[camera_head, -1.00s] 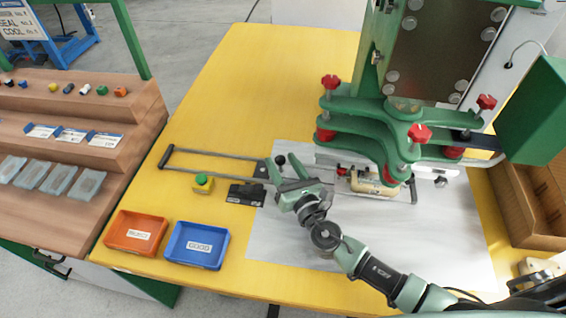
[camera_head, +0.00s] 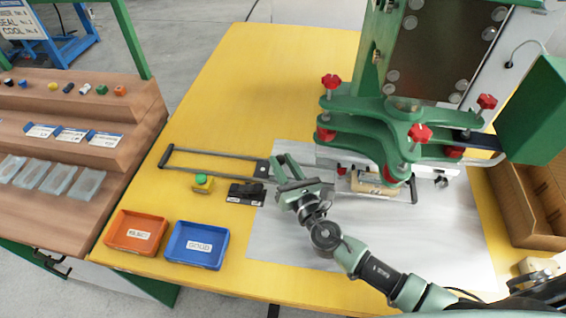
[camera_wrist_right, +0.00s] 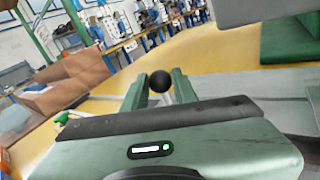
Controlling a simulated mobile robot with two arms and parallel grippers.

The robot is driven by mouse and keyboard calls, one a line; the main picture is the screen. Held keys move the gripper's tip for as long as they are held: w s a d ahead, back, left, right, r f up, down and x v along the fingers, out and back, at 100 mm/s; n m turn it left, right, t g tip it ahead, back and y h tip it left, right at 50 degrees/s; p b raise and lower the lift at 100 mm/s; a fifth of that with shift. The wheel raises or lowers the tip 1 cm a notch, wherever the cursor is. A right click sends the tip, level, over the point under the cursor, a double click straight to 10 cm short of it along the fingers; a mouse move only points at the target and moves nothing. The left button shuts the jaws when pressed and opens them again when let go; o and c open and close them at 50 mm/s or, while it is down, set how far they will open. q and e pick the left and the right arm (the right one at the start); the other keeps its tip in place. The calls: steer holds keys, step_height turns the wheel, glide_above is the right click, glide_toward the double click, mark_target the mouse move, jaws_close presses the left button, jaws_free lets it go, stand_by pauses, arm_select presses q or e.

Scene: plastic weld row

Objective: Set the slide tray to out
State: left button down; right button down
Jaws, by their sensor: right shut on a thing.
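The slide tray carries a cream fixture (camera_head: 372,184) and sits beneath the green press head, over the grey base plate. Empty dark guide rails (camera_head: 215,153) run out to the left. My right gripper (camera_head: 281,164) is at the tray's left end, at the inner end of these rails. It is shut on a black ball knob (camera_wrist_right: 160,82), which shows between the two green fingers in the right wrist view. In the head view the gripper hides the knob. My left gripper is not in view.
The green press head (camera_head: 390,125) with red knobs overhangs the fixture. A yellow box with a green button (camera_head: 203,183) and a black block (camera_head: 245,193) stand just in front of the rails. An orange bin (camera_head: 136,232) and blue bin (camera_head: 196,245) stand at front left.

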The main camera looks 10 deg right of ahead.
stand_by(0.8)
steer(key=a, duration=0.1)
steer(key=w+a, duration=0.1)
steer(key=a, duration=0.2)
steer(key=shift+w+a, duration=0.1)
steer(key=shift+w, duration=0.3)
steer(key=c, duration=1.1)
jaws_free()
steer(key=shift+s, duration=0.1)
steer(key=shift+s+d+b, duration=0.1)
steer(key=shift+s+d, duration=0.15)
steer(key=shift+s, duration=1)
steer(key=shift+s+d+b, duration=0.15)
steer(key=shift+s+d, duration=0.15)
steer(key=shift+s, duration=1)
steer(key=shift+s+d+b, duration=0.1)
steer(key=shift+s+d, duration=0.15)
steer(key=shift+s, duration=1)
